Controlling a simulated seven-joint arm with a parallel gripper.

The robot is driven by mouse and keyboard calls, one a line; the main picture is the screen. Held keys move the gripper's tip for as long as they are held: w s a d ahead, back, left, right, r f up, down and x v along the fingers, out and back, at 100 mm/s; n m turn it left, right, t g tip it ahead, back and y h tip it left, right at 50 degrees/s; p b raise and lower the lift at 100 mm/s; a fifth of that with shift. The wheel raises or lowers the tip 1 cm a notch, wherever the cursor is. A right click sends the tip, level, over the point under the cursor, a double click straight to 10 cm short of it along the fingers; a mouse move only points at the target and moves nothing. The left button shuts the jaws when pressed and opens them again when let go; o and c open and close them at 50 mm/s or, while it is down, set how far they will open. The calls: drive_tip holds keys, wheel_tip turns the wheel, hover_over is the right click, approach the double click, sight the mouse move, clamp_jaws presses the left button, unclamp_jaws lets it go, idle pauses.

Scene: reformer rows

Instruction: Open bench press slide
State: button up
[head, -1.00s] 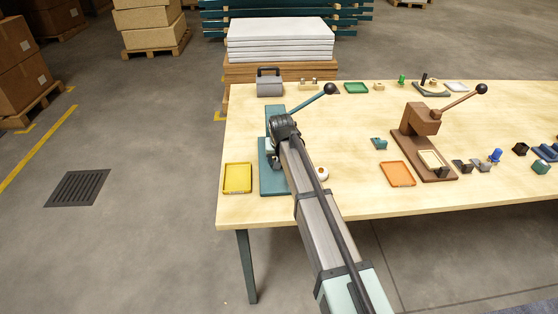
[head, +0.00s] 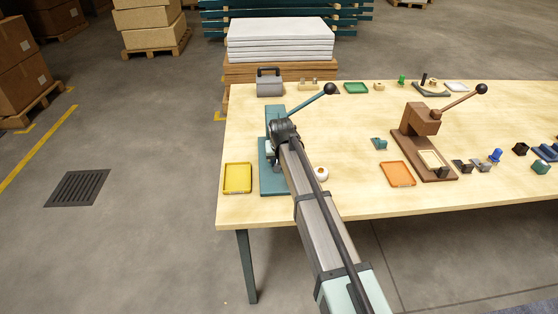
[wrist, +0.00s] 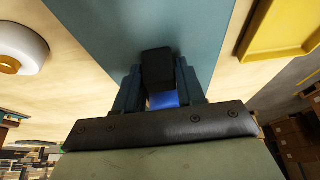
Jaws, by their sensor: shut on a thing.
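The teal bench press stands at the left of the table, its base (head: 272,182) flat on the top and its lever (head: 310,103) raised to the right with a black knob. My arm hides the middle of the press and its slide in the head view. In the wrist view the teal base (wrist: 150,25) fills the middle. My gripper (wrist: 160,78) is shut on a black block-shaped handle (wrist: 157,65) that stands over the base. A small blue part (wrist: 163,100) shows just below the handle; I cannot tell what it belongs to.
A yellow tray (head: 237,178) lies left of the press and a small white round piece (head: 321,174) right of it. A brown press (head: 420,120) and an orange tray (head: 397,174) stand farther right. A grey case (head: 269,84) sits behind.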

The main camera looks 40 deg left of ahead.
clamp_jaws()
drive_tip(key=s+d, duration=0.6)
drive_tip(key=shift+s+d, duration=0.15)
drive_tip(key=o, duration=0.8)
unclamp_jaws()
drive_tip(key=v, duration=1.3)
drive_tip(key=shift+r, duration=0.4)
